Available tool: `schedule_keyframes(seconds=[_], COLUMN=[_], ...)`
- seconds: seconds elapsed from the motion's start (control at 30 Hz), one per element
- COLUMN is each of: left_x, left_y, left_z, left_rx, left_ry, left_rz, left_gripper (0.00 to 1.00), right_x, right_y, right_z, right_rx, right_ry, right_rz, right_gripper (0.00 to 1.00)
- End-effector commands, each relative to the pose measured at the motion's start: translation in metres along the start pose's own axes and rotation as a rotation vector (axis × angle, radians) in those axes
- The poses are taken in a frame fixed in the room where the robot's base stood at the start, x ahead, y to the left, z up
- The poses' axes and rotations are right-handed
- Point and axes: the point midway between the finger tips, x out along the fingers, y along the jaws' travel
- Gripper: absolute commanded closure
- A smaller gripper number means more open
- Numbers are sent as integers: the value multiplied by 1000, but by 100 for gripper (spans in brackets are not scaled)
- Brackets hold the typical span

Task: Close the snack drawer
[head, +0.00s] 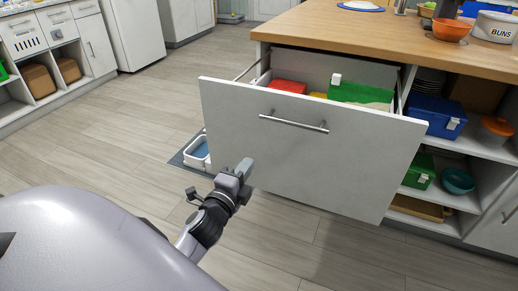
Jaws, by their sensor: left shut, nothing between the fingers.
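The snack drawer (300,165) has a plain white front with a metal bar handle (294,123). It is pulled out from under the wooden counter, so its inside shows from above. Inside lie a red box (289,86), a green box (360,92) and something yellow. My left gripper (244,169) is shut and empty, in front of the drawer front's lower left part, below and left of the handle. I cannot tell whether it touches the front. My right gripper is not in view.
Open shelves right of the drawer hold a blue box (436,115), a green box (419,170) and a teal bowl (457,181). A mat (178,159) with a white-rimmed tray lies on the floor left of the drawer. The wooden floor to the left is clear.

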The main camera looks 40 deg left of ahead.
Motion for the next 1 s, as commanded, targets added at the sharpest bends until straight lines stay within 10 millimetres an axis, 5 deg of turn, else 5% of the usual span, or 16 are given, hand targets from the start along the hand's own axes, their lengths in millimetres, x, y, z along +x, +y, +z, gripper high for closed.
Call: schedule_keyframes(seconds=[0.5, 1.0], left_x=[75, 86], left_y=[1, 1], left_z=[0, 0], left_rx=[-2, -2], left_ry=[0, 0], left_rz=[-1, 1], left_gripper=[100, 100], right_x=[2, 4], right_y=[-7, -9], right_z=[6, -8], right_rx=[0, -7], right_ry=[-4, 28], right_rz=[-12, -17], right_gripper=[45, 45])
